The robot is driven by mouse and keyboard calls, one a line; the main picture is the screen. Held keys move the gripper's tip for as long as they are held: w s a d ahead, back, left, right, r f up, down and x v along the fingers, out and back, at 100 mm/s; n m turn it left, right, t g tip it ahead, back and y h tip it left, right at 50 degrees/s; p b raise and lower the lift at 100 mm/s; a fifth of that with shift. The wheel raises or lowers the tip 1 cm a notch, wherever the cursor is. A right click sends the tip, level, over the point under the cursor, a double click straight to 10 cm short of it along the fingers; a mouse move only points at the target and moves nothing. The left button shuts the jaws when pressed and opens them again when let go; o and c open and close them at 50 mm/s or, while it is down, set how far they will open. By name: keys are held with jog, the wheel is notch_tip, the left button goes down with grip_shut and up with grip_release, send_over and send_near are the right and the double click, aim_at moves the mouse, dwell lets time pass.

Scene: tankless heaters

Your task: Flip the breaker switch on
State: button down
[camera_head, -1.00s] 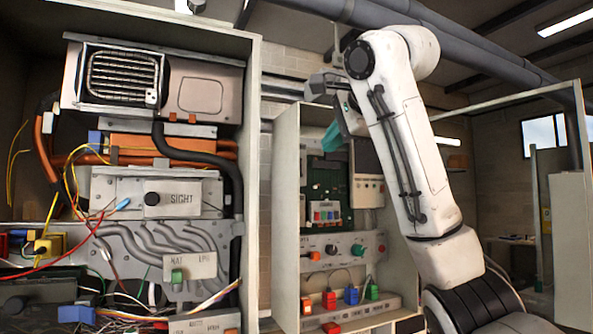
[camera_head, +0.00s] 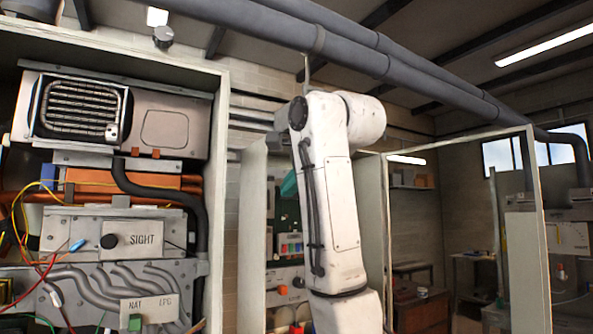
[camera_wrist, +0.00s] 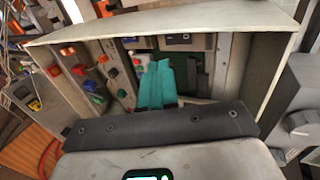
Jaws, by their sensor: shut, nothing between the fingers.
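The smaller open cabinet (camera_head: 252,215) stands right of the large heater cabinet in the head view. Inside it is a row of small coloured switches (camera_head: 290,244); I cannot tell which part is the breaker switch. My gripper (camera_head: 289,185) has teal fingers, mostly hidden behind my white arm, in front of the upper part of this cabinet. In the wrist view my gripper (camera_wrist: 157,85) is shut and empty, pointing into the cabinet (camera_wrist: 170,26). Whether it touches anything inside is unclear.
The large heater cabinet (camera_head: 222,120) with pipes and loose wires fills the left. Grey pipes (camera_head: 350,55) run overhead. A pale frame (camera_head: 460,142) stands on the right. In the wrist view, coloured knobs (camera_wrist: 95,84) line the cabinet's left side.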

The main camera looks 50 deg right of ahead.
jog(key=p+x, duration=0.1)
jog(key=x, duration=0.2)
jog(key=p+x, duration=0.1)
jog(key=x, duration=0.2)
jog(key=r+p+x, duration=0.1)
jog(key=p+x, duration=0.1)
jog(key=x, duration=0.2)
jog(key=shift+w+d, duration=0.25)
jog(key=shift+w, duration=0.05)
jog(key=shift+f, duration=0.1)
